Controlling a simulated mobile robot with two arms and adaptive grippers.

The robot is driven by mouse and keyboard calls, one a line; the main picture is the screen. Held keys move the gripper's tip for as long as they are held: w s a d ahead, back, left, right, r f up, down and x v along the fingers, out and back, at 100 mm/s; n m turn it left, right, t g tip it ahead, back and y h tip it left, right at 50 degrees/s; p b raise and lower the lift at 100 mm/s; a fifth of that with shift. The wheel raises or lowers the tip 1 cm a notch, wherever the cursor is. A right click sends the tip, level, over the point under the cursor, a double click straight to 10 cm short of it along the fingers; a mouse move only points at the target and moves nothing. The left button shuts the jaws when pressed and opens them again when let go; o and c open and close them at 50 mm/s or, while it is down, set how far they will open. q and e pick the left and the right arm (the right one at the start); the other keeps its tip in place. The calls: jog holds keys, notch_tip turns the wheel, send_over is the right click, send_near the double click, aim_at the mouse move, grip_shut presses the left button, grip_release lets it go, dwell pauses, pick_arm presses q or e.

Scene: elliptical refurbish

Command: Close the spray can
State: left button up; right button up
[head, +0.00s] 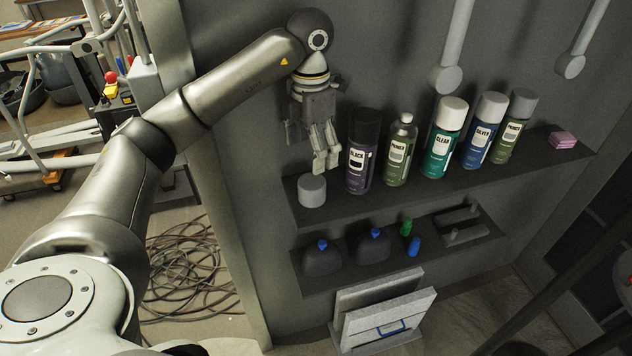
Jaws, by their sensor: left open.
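The open spray can (398,152) is green with a label that seems to read primer. It stands upright on the upper shelf, second from the left, with its bare silver top and nozzle showing. A loose light grey cap (312,191) sits on the left end of the same shelf, left of the black can. My left gripper (326,164) points down just above the cap and slightly to its right. Its fingers are open with nothing between them. They appear apart from the cap, though depth is hard to judge. My right gripper is not in view.
A capped black can (361,158) stands between the loose cap and the open can. Capped teal (444,141), blue (484,134) and green (515,128) cans stand to the right, beside pink sponges (562,140). A lower shelf (345,272) holds dark items with blue knobs.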

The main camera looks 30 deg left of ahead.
aim_at(309, 182)
pick_arm(q)
jog(key=shift+s, duration=0.15)
jog(key=shift+f+p, duration=0.3)
jog(key=shift+f, duration=0.25)
jog(key=f, duration=0.2)
jog(key=f+p, duration=0.1)
jog(key=shift+w+f, duration=0.25)
jog(key=shift+f, duration=0.55)
jog(key=shift+f+p, duration=0.2)
jog(key=shift+p, duration=0.2)
jog(key=f+p, duration=0.1)
jog(key=f, duration=0.1)
jog(key=f+p, duration=0.1)
jog(key=f, duration=0.1)
jog(key=shift+a+p, duration=0.35)
jog(key=shift+f, duration=0.45)
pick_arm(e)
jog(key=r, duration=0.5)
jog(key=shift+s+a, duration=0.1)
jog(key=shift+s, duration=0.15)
